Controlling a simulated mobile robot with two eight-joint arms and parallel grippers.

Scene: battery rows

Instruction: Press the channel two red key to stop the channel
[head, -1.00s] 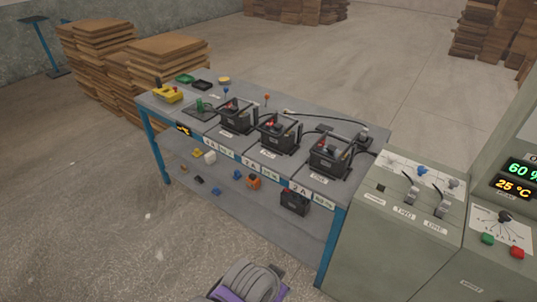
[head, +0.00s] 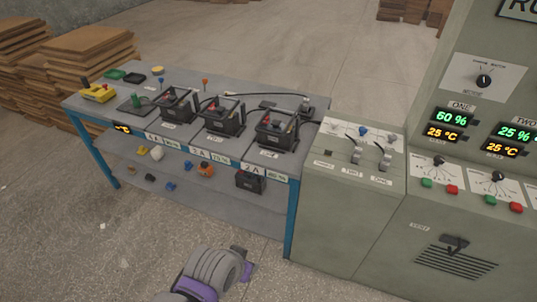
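The charger cabinet (head: 350,225) stands at the right of the head view. Its channel two display (head: 517,140) reads 25 % and 25 °C under the label TWO. Below it, the channel two red key (head: 517,207) is a small red button near the right edge. The channel two green key (head: 490,200) is to its left, with a black knob (head: 498,176) above. The channel one red key (head: 452,189) and green key (head: 427,183) sit further left, under the ONE display (head: 450,124). Neither gripper's fingers show; a grey and purple part of my arm is at the bottom.
A blue-legged bench (head: 293,215) with several black batteries and cables stands left of the cabinet.

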